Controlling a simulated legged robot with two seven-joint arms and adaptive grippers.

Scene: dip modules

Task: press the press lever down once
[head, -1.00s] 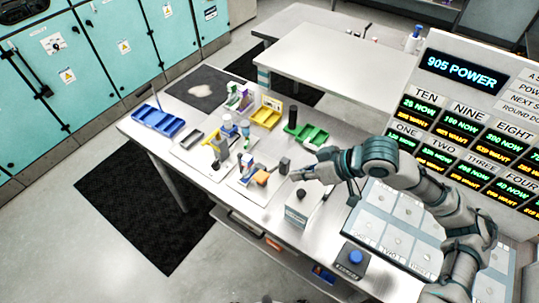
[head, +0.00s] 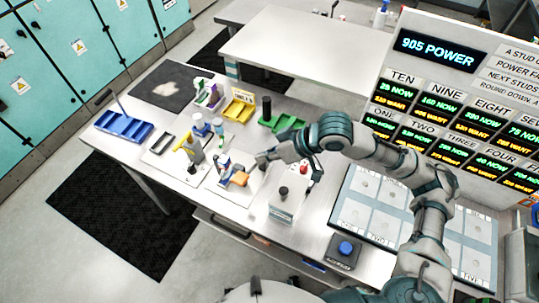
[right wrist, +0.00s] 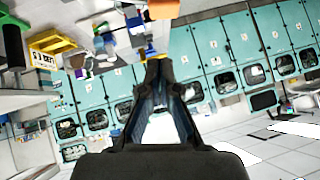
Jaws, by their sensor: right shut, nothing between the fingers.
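A small bench device with an orange part (head: 238,179) and a blue-and-white upright (head: 224,164) stands on a pale plate in the middle of the bench. A yellow device (head: 188,145) stands to its left. Which of these carries the press lever is too small to tell. My right gripper (head: 262,161) is shut and empty, just to the right of and beyond the orange part; contact cannot be made out. In the right wrist view the gripper fingers (right wrist: 158,95) show with no object between them. My left gripper is not in view.
A pale box with a black knob (head: 285,205) stands right of the orange part. A blue button box (head: 344,250) is near the front edge. Behind are a yellow bin (head: 239,108), a green bin (head: 289,123) and a blue tray (head: 123,126). A display board (head: 445,100) stands right.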

